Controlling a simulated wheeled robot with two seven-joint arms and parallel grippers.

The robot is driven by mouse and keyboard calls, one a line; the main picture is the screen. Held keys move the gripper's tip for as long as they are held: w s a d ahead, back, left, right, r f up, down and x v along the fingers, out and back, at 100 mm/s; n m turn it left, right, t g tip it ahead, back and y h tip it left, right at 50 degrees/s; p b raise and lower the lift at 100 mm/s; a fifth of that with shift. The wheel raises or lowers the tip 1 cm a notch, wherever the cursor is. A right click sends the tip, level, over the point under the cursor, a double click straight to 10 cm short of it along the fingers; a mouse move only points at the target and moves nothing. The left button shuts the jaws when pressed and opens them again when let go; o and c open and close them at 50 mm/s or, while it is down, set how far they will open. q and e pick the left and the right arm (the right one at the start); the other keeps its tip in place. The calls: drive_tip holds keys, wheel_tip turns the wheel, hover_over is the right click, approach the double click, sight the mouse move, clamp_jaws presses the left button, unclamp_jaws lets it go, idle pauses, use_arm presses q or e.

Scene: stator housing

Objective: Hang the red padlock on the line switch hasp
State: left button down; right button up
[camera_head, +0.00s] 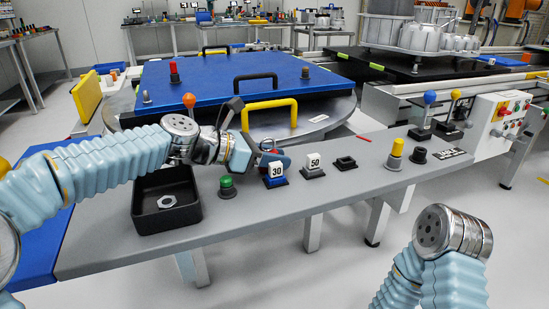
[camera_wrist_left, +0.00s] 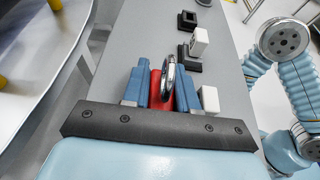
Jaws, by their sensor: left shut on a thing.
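The red padlock (camera_wrist_left: 155,88) is between the blue fingers of my left gripper (camera_wrist_left: 160,90), with its silver shackle (camera_wrist_left: 170,74) pointing away from the wrist. In the head view my left gripper (camera_head: 275,158) is above the grey bench, just behind the white "30" block; the padlock is mostly hidden there. A white control box (camera_head: 503,122) with red, green and yellow controls stands at the far right; I cannot make out a hasp on it. My right gripper is not in view; only part of my right arm shows at the lower right.
On the grey bench (camera_head: 100,235) stand a black tray (camera_head: 141,216) with a nut, a green button (camera_head: 227,187), the "30" block (camera_head: 276,171), a "50" block (camera_head: 314,162), a black socket (camera_head: 345,163) and a yellow cylinder (camera_head: 396,152). Ball-topped levers stand near the control box.

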use_arm(q)
drive_tip(key=shift+f, duration=0.15)
drive_tip(key=c, duration=1.2)
unclamp_jaws()
drive_tip(key=shift+o, duration=0.2)
drive_tip(key=shift+s+a+r, duration=0.1)
drive_tip(key=shift+a+r, duration=0.2)
drive_tip(key=shift+r, duration=0.05)
drive_tip(key=v, duration=1.1)
drive_tip(key=shift+s+a, duration=0.1)
drive_tip(key=shift+a, duration=0.05)
